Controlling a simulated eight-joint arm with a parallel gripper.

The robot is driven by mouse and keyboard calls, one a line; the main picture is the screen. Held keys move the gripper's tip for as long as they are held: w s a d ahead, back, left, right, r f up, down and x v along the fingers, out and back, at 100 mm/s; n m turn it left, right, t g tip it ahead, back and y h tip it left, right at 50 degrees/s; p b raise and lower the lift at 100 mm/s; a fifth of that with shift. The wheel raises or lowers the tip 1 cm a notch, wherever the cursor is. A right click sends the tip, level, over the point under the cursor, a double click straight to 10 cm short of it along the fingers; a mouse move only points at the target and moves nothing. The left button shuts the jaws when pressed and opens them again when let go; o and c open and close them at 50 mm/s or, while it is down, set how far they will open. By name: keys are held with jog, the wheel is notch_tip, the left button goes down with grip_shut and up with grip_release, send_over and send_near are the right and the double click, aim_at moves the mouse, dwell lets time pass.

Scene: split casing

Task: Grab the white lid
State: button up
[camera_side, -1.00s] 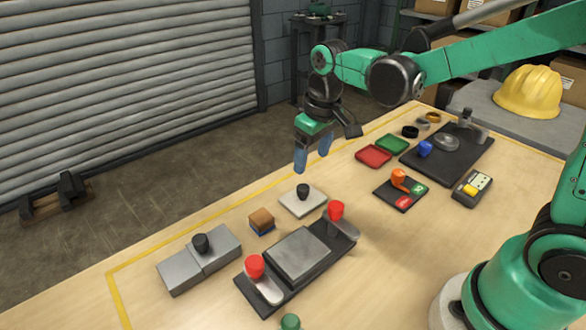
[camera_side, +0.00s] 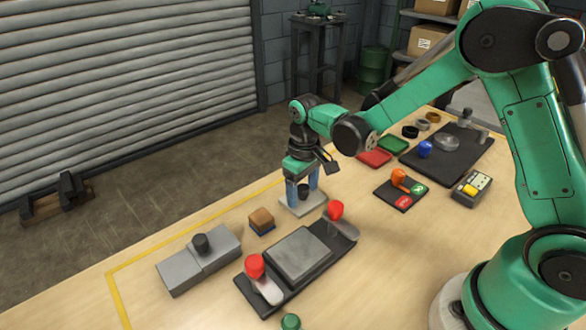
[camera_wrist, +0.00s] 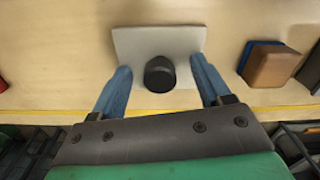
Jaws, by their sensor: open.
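The white lid (camera_side: 306,204) is a flat pale plate with a black knob (camera_side: 303,190) on top, lying on the table in the side view. In the wrist view the lid (camera_wrist: 190,42) lies ahead of my gripper, its black knob (camera_wrist: 160,74) between the fingers. My gripper (camera_side: 303,199) points down over the lid with its two blue fingers on either side of the knob. In the wrist view the open fingers (camera_wrist: 160,82) show clear gaps to the knob on both sides. Whether the fingertips touch the plate is hard to tell.
A brown and blue block (camera_side: 261,221) sits nearby, left of the lid. A dark fixture with a grey plate (camera_side: 299,254) and red-knobbed clamps (camera_side: 336,210) is close in front. Red and green trays (camera_side: 374,158) lie behind.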

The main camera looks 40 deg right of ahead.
grip_shut()
jog(key=shift+r, duration=0.15)
